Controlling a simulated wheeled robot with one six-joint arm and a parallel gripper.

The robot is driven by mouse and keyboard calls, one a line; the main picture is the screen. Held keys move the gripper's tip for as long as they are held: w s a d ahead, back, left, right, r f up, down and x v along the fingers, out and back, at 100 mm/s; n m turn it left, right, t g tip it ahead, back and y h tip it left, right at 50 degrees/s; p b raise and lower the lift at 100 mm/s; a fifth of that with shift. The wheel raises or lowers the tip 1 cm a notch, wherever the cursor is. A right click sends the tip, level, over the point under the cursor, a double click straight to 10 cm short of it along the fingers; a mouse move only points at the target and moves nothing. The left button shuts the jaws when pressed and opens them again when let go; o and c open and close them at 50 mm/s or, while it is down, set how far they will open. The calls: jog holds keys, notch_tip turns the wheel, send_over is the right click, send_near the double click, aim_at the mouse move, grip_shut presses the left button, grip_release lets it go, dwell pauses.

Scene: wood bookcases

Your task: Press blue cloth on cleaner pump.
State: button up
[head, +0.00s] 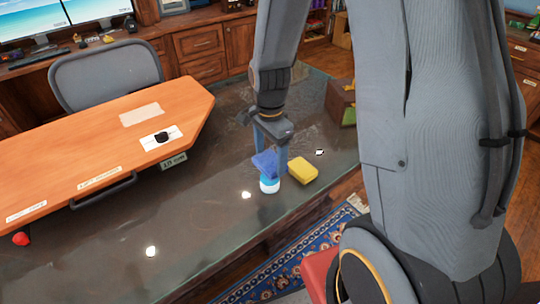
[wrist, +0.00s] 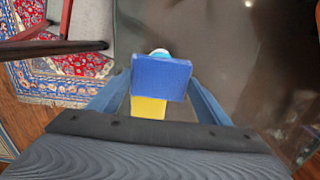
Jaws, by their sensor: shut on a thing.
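My gripper (head: 271,150) points down over the dark glossy tabletop and is shut on the blue cloth (head: 264,163). The blue cloth also shows as a flat block between the fingers in the wrist view (wrist: 161,78). The cleaner pump (head: 269,184), white and light blue, stands directly below the cloth in the head view. Its top edge shows just beyond the cloth in the wrist view (wrist: 159,52). The cloth hides part of the pump, and I cannot tell whether they touch. A yellow block (head: 302,170) lies just right of the pump; it shows below the cloth in the wrist view (wrist: 148,108).
An orange wooden board (head: 100,150) with labels and a black handle covers the table's left side. A brown box (head: 341,98) stands behind right. A grey chair (head: 105,72) is at the back. A red ball (head: 21,239) lies at far left. The front tabletop is mostly clear.

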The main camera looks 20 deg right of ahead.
aim_at(270, 160)
jog(key=shift+f+b, duration=0.3)
jog(key=shift+f, duration=0.4)
dwell(0.6)
jog(key=shift+r, duration=0.1)
dwell(0.4)
jog(key=shift+r+p, duration=3.05)
jog(key=shift+r, duration=0.4)
